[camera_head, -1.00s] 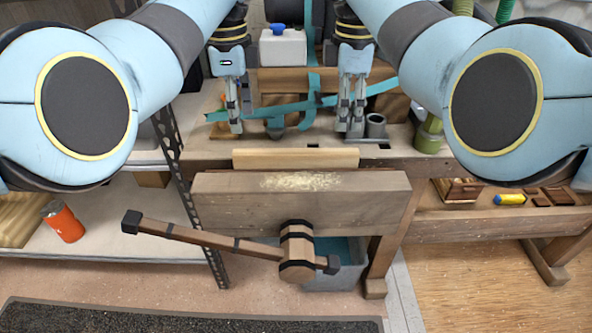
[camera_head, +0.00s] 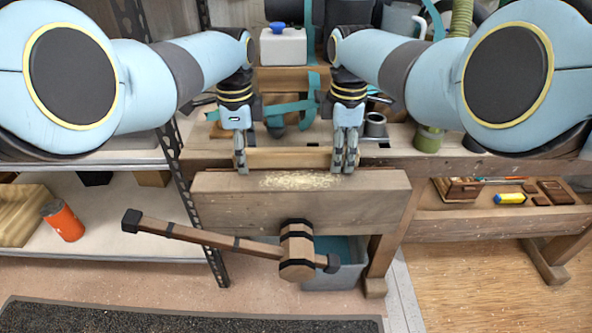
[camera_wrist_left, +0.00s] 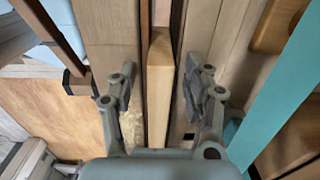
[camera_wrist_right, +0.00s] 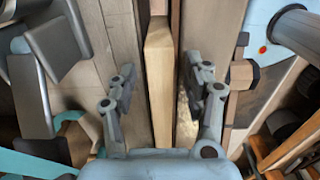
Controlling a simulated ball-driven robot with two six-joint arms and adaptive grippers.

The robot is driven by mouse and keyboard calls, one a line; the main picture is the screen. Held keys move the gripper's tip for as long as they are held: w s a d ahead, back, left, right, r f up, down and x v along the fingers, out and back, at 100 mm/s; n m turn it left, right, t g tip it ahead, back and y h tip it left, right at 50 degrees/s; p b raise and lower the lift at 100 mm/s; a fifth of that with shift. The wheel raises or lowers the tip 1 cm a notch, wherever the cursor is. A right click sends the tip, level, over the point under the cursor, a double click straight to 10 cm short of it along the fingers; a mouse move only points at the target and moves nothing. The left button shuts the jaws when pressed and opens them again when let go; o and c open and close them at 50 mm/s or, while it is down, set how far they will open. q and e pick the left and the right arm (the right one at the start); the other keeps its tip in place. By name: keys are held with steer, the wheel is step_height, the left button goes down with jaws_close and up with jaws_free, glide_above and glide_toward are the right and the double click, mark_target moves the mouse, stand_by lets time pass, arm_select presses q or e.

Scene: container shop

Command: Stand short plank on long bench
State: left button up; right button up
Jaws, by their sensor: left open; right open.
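The short plank (camera_head: 288,157), a pale wooden strip, lies along the front of the long bench (camera_head: 198,150), just behind its thick wooden front block (camera_head: 300,205). My left gripper (camera_head: 241,166) is open at the plank's left end. In the left wrist view the plank (camera_wrist_left: 159,90) runs between its parted fingers. My right gripper (camera_head: 345,165) is open at the right end. In the right wrist view the plank (camera_wrist_right: 159,85) runs between its fingers, with gaps on both sides. The plank's ends are partly hidden by the fingers in the head view.
A wooden mallet-like handle (camera_head: 297,250) sticks out in front of the block. Teal strips (camera_head: 290,108), a metal cup (camera_head: 375,124) and a green cylinder (camera_head: 429,138) are on the bench behind. A white container with a blue cap (camera_head: 283,46) stands further back.

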arm_select(q)
steer(key=shift+c, duration=0.4)
arm_select(e)
steer(key=shift+c, duration=0.4)
arm_select(q)
jaws_close()
arm_select(e)
jaws_close()
